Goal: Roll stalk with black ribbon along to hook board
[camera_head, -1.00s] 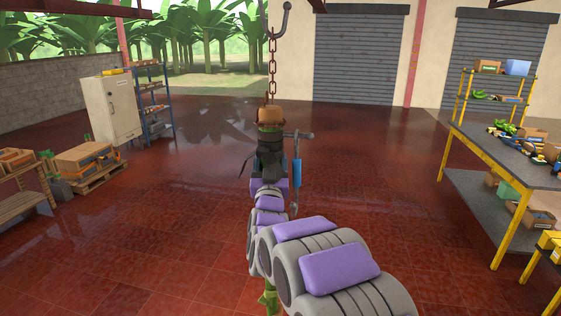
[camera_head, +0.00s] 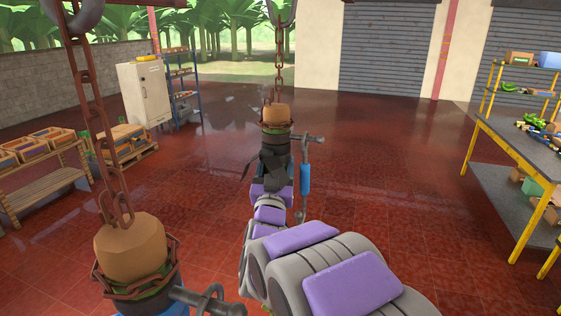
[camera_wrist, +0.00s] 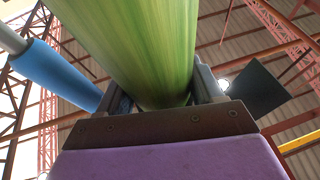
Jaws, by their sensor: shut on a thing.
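The held stalk (camera_head: 277,115) hangs by a rusty chain (camera_head: 279,60), with its tan cut top showing in the head view. A black ribbon (camera_head: 268,160) wraps it below the top, with a loose end to the left. In the wrist view, the green stem (camera_wrist: 150,40) passes between the jaws of my gripper (camera_wrist: 162,95), which is shut on it. A dark flap (camera_wrist: 255,88) shows beside it, probably the ribbon's end. A blue-gripped handle (camera_head: 305,180) sticks out right of the stalk. I cannot make out a hook board in either view.
Another chained stalk top (camera_head: 132,250) hangs close at the lower left, with its own metal handle. A yellow-legged workbench (camera_head: 530,150) stands at right. A wooden rack (camera_head: 45,195) and white cabinet (camera_head: 143,95) stand at left. The red tiled floor ahead is clear.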

